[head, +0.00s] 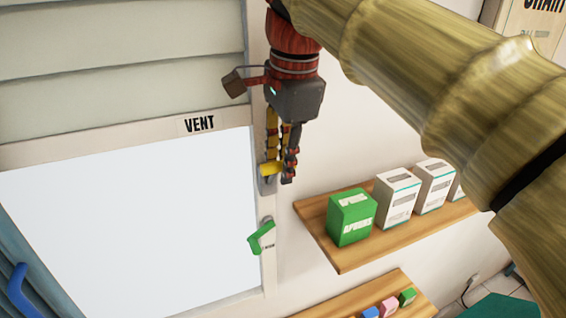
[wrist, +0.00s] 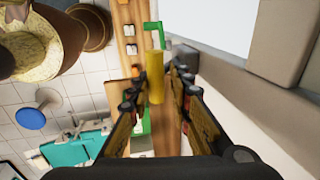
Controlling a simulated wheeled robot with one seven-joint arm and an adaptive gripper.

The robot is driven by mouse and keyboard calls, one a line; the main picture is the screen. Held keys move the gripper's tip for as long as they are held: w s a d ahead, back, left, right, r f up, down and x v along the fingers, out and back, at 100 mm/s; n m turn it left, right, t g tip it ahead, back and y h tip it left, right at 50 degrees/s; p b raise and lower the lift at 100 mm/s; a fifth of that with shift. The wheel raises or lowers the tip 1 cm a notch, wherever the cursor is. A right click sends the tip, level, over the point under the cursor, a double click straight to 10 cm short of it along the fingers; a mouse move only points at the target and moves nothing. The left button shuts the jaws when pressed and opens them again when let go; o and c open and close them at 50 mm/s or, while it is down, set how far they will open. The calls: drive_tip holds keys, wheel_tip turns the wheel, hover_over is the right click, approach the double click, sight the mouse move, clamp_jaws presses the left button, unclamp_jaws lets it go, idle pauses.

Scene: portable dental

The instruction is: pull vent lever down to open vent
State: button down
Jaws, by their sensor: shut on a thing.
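The yellow vent lever (head: 270,169) is on the right post of the white frame, below and right of the VENT label (head: 199,124). In the wrist view the lever (wrist: 155,72) is a yellow cylinder between my fingertips. My gripper (head: 280,174) points down along the post and is shut on the lever. One finger partly hides the lever's mount in the head view, so I cannot tell its exact angle. The louvred vent slats (head: 120,60) are above the label and look flat and closed.
A green handle (head: 262,238) is on the same post, below the lever. A wooden shelf (head: 345,258) to the right holds a green box (head: 351,216) and several white boxes (head: 397,197). A lower shelf (head: 345,304) holds small coloured items. The wall between post and shelf is bare.

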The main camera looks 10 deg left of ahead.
drive_tip(key=shift+f+b, duration=0.3)
drive_tip(key=shift+b, duration=0.05)
drive_tip(key=shift+s+d+f+t+b, duration=0.15)
drive_tip(key=shift+s+f+t+b, duration=0.15)
drive_tip(key=shift+b, duration=0.55)
wheel_tip(320, 180, down, 9)
drive_tip(key=s+d+t+y+b, duration=0.1)
drive_tip(key=t+y+b, duration=0.6)
drive_tip(key=b, duration=2.9)
drive_tip(key=t, duration=0.4)
drive_tip(key=shift+s+f, duration=0.15)
drive_tip(key=shift+s, duration=0.15)
drive_tip(key=shift+w+f+b, duration=0.1)
drive_tip(key=shift+f+b, duration=0.1)
drive_tip(key=shift+b, duration=0.45)
drive_tip(key=c, duration=2)
unclamp_jaws()
drive_tip(key=shift+c, duration=0.2)
drive_tip(key=shift+o, duration=1.2)
drive_tip(key=shift+r, duration=0.1)
drive_tip(key=shift+r, duration=0.1)
